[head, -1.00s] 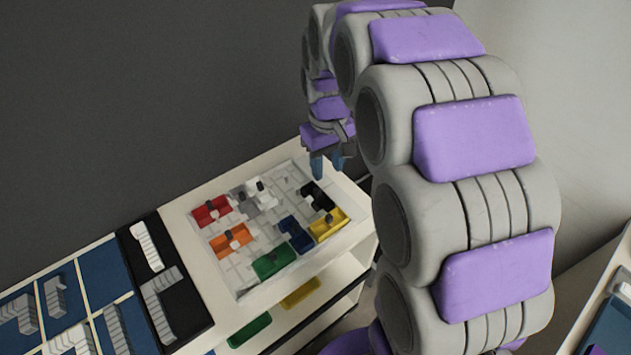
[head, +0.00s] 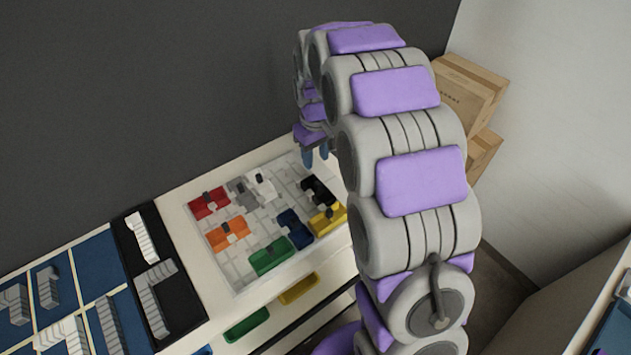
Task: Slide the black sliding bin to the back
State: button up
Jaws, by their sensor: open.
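The black sliding bin (head: 317,189) sits on the white tiled tray (head: 232,277) at its back right, just behind the yellow bin (head: 327,219). My gripper (head: 316,159) is above and behind the black bin, fingers pointing down and apart, with nothing between them. It appears clear of the bin, though the exact gap cannot be told from this angle. My arm covers the area right of the tray.
Other bins on the tray are red (head: 209,204), orange (head: 227,233), green (head: 271,257), dark blue (head: 295,228), and grey and white (head: 259,186). Blue and black trays lie to the left. A dark wall is behind.

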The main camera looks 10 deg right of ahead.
aim_at(318, 182)
jog(key=f, duration=0.3)
jog(key=f+b, duration=0.1)
jog(key=f, duration=0.2)
jog(key=d+f, duration=0.1)
jog(key=f, duration=0.2)
jog(key=shift+b, duration=0.35)
jog(key=shift+a+f, duration=0.35)
jog(key=shift+f, duration=0.15)
jog(key=shift+d, duration=0.15)
jog(key=shift+d, duration=0.15)
jog(key=shift+c, duration=1.1)
grip_shut()
